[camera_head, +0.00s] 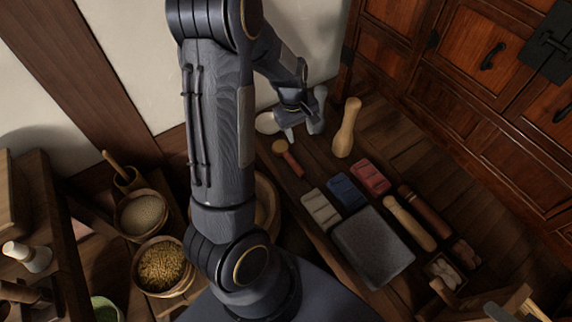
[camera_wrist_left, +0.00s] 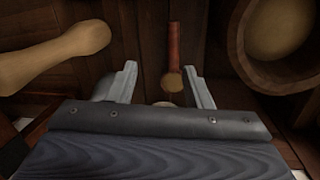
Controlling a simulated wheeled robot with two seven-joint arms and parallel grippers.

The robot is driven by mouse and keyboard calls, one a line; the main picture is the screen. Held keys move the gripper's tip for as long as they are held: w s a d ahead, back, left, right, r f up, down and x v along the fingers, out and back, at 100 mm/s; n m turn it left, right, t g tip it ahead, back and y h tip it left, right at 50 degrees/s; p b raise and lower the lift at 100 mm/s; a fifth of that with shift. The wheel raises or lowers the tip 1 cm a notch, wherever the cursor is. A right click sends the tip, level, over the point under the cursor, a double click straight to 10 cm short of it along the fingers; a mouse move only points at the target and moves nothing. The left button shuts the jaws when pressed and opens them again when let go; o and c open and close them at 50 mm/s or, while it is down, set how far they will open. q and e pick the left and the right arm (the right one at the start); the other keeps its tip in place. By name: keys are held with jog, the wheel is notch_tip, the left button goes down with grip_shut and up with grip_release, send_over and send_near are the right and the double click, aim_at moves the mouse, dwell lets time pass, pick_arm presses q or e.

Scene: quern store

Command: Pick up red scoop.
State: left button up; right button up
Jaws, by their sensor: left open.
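The red scoop (camera_head: 292,164) lies on the dark wooden bench, with a red handle and a round tan head. In the left wrist view the scoop (camera_wrist_left: 174,45) lies ahead, with its tan head nearest me, lined up with the gap between my fingers. My left gripper (camera_head: 304,128) is open, near the back of the bench, just beyond the scoop's tan head in the head view. Its two pale fingers (camera_wrist_left: 164,84) are apart and do not hold the scoop. I do not see my right gripper.
A pale wooden pestle (camera_head: 346,130) stands near my left gripper. A round wooden bowl (camera_wrist_left: 240,45) is on the other side. Blue (camera_head: 346,191) and red (camera_head: 370,177) blocks, a grey slab (camera_head: 372,246) and a rolling pin (camera_head: 409,223) lie nearby. A cabinet (camera_head: 480,90) borders the right.

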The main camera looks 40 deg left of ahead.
pick_arm(q)
jog(key=n+g+y+b, duration=0.1)
jog(key=n+b, duration=0.1)
jog(key=b, duration=0.1)
send_over(292, 160)
jog(key=f, duration=1.3)
jog(key=shift+w+a+f, duration=0.2)
jog(key=shift+w, duration=0.05)
jog(key=f+b, duration=0.1)
jog(key=f, duration=0.4)
jog(key=shift+s+d+b, duration=0.2)
jog(key=shift+b, duration=0.2)
jog(key=shift+f, duration=0.35)
pick_arm(e)
notch_tip(292, 160, down, 6)
jog(key=shift+f, duration=0.2)
pick_arm(q)
jog(key=shift+c, duration=0.4)
jog(key=shift+r, duration=0.1)
grip_shut()
